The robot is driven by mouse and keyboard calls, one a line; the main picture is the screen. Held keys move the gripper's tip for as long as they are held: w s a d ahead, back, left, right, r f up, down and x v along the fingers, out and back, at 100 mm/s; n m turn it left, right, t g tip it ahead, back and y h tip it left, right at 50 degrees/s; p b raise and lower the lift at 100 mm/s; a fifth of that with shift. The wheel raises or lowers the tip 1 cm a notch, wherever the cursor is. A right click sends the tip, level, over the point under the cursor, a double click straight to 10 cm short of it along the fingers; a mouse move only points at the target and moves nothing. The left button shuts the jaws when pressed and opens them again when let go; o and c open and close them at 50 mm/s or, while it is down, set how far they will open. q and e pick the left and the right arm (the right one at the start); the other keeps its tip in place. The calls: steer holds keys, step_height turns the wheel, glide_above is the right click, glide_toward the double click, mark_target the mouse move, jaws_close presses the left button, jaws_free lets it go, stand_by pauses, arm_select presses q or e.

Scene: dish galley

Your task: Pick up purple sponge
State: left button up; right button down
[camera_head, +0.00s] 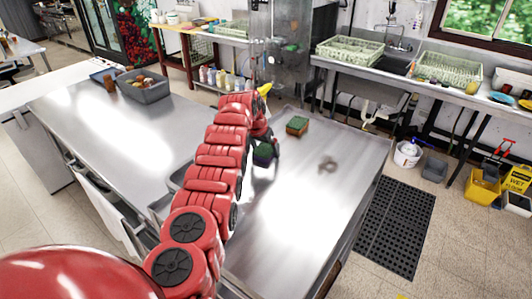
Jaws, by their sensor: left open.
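The purple sponge (263,157) is a small dark block with a greenish top on the steel counter, near the middle of the camera_head view. My left arm reaches in from the lower left, and my left gripper (272,146) is open right at the sponge. The gripper and arm hide part of the sponge, and I cannot tell whether the fingers touch it. My right gripper is not in view.
An orange-brown sponge with a green top (297,125) lies on the counter behind the gripper. A grey bin with items (146,92) stands at the far left. The steel counter (310,200) is clear to the right. A black mat (395,228) lies on the floor.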

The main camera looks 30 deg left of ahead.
mark_target(267, 147)
arm_select(q)
steer(key=c, duration=1.2)
steer(key=shift+o, duration=0.2)
steer(key=shift+r, duration=0.1)
steer(key=shift+r+p, duration=0.4)
steer(key=shift+p, duration=0.4)
steer(key=shift+r, duration=0.35)
steer(key=shift+r+b, duration=0.3)
steer(key=shift+r, duration=0.65)
step_height(267, 147, up, 7)
steer(key=p, duration=0.8)
